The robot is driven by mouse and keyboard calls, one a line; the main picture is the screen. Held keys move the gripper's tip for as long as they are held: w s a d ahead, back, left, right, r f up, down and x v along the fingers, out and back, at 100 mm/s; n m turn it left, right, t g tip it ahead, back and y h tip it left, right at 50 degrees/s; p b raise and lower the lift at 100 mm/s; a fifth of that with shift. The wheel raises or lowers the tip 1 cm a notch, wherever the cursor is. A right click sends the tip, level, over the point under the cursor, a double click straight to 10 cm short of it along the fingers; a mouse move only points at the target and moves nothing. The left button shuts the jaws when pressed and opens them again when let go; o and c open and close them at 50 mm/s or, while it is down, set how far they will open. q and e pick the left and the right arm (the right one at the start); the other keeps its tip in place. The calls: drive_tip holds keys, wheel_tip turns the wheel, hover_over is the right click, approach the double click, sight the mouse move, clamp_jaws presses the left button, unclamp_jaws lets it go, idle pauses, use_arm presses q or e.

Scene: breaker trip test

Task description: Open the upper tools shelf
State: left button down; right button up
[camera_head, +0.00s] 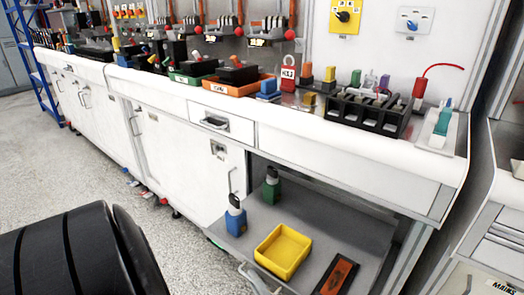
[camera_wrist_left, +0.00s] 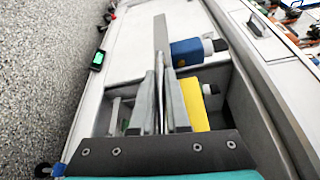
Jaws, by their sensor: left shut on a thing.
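The upper tools shelf (camera_head: 330,238) is a grey tray surface in the open bay under the counter's right end. It sticks out past the cabinet front and carries a blue bottle (camera_head: 235,218), a green bottle (camera_head: 271,186), a yellow bin (camera_head: 283,252) and a black and orange item (camera_head: 336,277). A pale handle (camera_head: 256,279) is on its front edge at the bottom of the head view. In the left wrist view, my left gripper (camera_wrist_left: 163,95) is shut on a thin bar, which looks like this handle. My right gripper is in neither view.
White cabinet doors (camera_head: 172,150) with handles run left of the bay. The counter (camera_head: 330,146) above holds bins, a black rack (camera_head: 370,112) and a red padlock (camera_head: 288,78). Another white cabinet (camera_head: 500,225) stands at the right. The speckled floor (camera_head: 60,165) at the left is mostly clear.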

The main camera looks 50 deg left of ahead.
use_arm(q)
drive_tip(key=shift+s+d+p, duration=0.2)
drive_tip(key=shift+s+p, duration=0.15)
drive_tip(key=shift+s, duration=0.85)
drive_tip(key=shift+s+d+p, duration=0.2)
drive_tip(key=shift+s+p, duration=0.15)
drive_tip(key=shift+s, duration=0.85)
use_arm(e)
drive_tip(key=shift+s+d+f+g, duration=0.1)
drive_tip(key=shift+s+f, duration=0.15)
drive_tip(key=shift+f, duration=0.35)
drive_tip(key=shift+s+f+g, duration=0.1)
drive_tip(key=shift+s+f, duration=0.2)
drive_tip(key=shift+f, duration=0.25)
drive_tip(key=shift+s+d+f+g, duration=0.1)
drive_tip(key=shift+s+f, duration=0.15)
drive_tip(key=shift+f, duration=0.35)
use_arm(q)
drive_tip(key=c, duration=0.9)
unclamp_jaws()
drive_tip(key=shift+w+d, duration=0.1)
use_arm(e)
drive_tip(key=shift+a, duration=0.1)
